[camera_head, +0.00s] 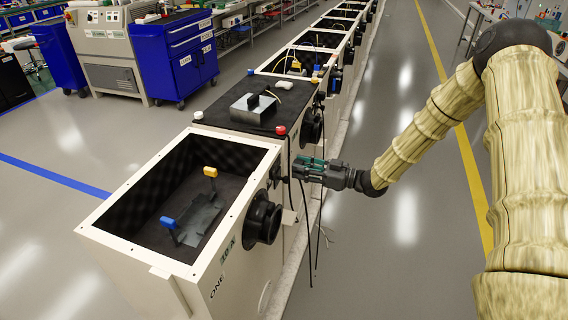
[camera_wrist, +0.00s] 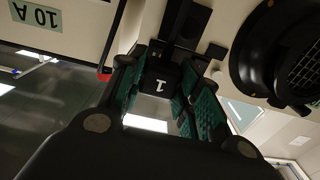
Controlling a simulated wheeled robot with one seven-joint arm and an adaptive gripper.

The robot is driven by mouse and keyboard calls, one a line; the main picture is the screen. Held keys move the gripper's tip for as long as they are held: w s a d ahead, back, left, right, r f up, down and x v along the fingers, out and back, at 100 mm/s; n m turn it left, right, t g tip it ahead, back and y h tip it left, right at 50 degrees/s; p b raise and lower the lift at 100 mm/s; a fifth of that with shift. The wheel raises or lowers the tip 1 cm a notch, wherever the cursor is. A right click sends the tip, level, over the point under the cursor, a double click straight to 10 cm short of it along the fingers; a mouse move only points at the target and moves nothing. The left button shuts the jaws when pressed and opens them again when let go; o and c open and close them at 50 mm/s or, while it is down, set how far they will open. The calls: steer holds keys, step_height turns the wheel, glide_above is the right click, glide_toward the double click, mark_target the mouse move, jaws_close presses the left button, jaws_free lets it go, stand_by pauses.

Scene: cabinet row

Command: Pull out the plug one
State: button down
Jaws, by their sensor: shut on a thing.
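The plug one is a black block with a white "1" on it (camera_wrist: 161,84). It sits between the green-padded fingers of my gripper (camera_wrist: 165,95) in the wrist view. My gripper (camera_head: 300,169) is shut on it at the side wall of the near cabinet (camera_head: 235,262). In the head view the plug is small and mostly hidden by the fingers. In the wrist view the plug's far end lies against a dark part on the pale cabinet face. I cannot tell how deep it sits.
A round black vent (camera_head: 263,219) sticks out of the cabinet side close to my gripper; it is large in the wrist view (camera_wrist: 285,50). The cabinet's open top shows blue (camera_head: 169,222) and yellow (camera_head: 210,171) handles inside. Black cables (camera_head: 309,235) hang below. Floor right of the row is clear.

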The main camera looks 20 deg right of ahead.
steer(key=shift+s+d, duration=0.35)
steer(key=shift+d, duration=0.15)
